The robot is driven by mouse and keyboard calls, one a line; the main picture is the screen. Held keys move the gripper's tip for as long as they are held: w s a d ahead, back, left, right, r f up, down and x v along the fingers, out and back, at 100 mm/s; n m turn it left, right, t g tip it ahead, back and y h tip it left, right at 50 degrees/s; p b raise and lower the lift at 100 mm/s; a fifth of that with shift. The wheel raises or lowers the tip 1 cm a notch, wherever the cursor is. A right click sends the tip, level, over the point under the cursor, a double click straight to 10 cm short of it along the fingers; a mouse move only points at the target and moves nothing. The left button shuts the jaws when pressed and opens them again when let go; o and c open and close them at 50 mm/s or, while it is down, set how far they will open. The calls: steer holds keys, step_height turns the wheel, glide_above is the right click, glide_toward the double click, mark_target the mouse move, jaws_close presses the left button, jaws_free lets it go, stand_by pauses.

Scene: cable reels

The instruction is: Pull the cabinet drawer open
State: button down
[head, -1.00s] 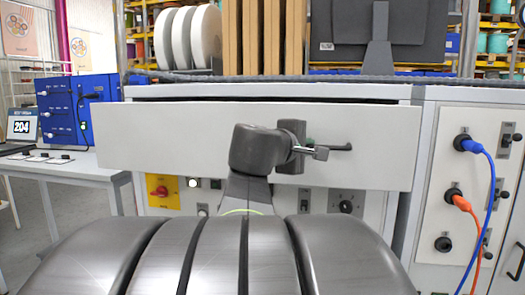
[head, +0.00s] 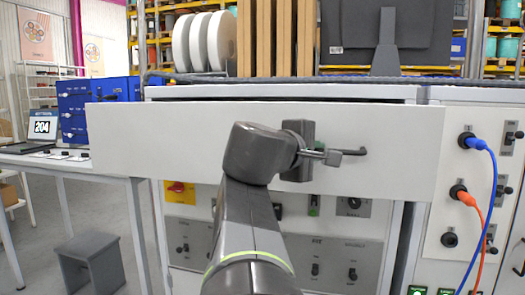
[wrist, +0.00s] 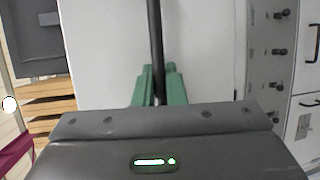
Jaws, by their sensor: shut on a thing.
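The cabinet drawer has a wide plain light-grey front (head: 200,150) that stands out from the cabinet (head: 290,92). A dark gap shows above it. Its handle is a dark bar, whose end (head: 352,151) sticks out right of my gripper (head: 325,157) in the head view. In the wrist view the handle (wrist: 155,40) runs upright in the picture and passes between the green fingers of my gripper (wrist: 158,88). The fingers are shut on it. My wrist hides part of the handle and the drawer front in the head view.
A panel with blue and orange cables (head: 484,185) is at the right. A grey stool (head: 90,262) and a table (head: 70,163) with a blue box (head: 85,108) are at the left. White reels (head: 205,42) and a monitor (head: 385,35) stand on top.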

steer(key=c, duration=1.5)
jaws_free()
